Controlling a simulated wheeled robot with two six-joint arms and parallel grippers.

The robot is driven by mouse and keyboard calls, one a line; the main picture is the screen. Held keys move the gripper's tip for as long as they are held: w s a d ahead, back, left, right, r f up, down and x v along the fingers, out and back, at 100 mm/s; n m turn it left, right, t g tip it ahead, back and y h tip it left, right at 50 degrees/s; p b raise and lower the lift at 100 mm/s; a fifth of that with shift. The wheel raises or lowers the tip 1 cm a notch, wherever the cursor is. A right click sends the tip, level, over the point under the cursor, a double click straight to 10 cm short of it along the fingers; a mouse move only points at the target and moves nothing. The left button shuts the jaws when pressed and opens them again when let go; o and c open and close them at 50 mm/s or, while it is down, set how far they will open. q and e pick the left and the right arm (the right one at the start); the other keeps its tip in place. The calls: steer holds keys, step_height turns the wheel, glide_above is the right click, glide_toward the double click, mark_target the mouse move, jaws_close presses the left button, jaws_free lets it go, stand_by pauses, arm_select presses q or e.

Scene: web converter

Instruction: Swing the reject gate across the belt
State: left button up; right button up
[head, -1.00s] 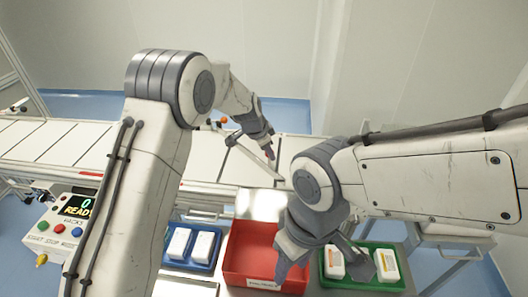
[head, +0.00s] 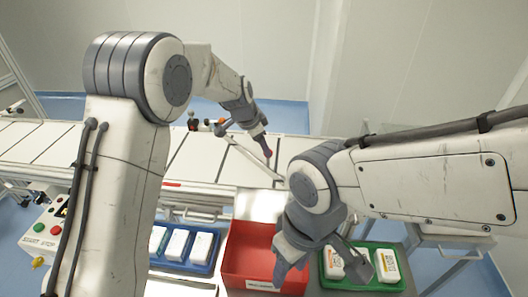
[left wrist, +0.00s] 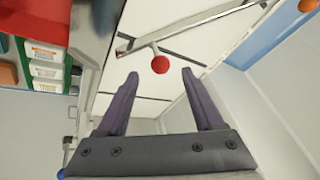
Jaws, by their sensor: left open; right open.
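The reject gate (head: 252,158) is a pale bar lying diagonally over the white belt (head: 205,160), from near the far rail toward the near rail. In the left wrist view the gate (left wrist: 205,22) carries a red ball knob (left wrist: 160,64) on a short stem. My left gripper (head: 267,153) is low over the belt beside the gate. In the left wrist view its open fingers (left wrist: 160,77) point at the knob, which sits just beyond and between the tips. Contact is not visible. My right gripper (head: 318,262) is open and empty above the bins.
A red bin (head: 232,272) stands between a blue tray (head: 160,262) and a green tray (head: 385,283), both holding white packs. A control box (head: 38,238) with coloured buttons is at the left, partly hidden by my left arm. An orange part (head: 221,121) stands by the far rail.

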arm_select(q)
steer(key=v, duration=0.5)
steer(key=shift+s+r+b, duration=0.1)
steer(key=shift+r+b, duration=0.15)
steer(key=shift+b, duration=0.1)
steer(key=s+d+r+n+g, duration=0.1)
steer(key=s+d+n+g, duration=0.15)
steer(key=s, duration=1.55)
steer(key=s+a+f+n+y, duration=0.1)
steer(key=s+a, duration=0.2)
steer(key=s, duration=0.6)
steer(key=s+a+f+n+g+y, duration=0.1)
steer(key=s+a+f+n, duration=0.1)
steer(key=s, duration=0.8)
steer(key=shift+a, duration=0.4)
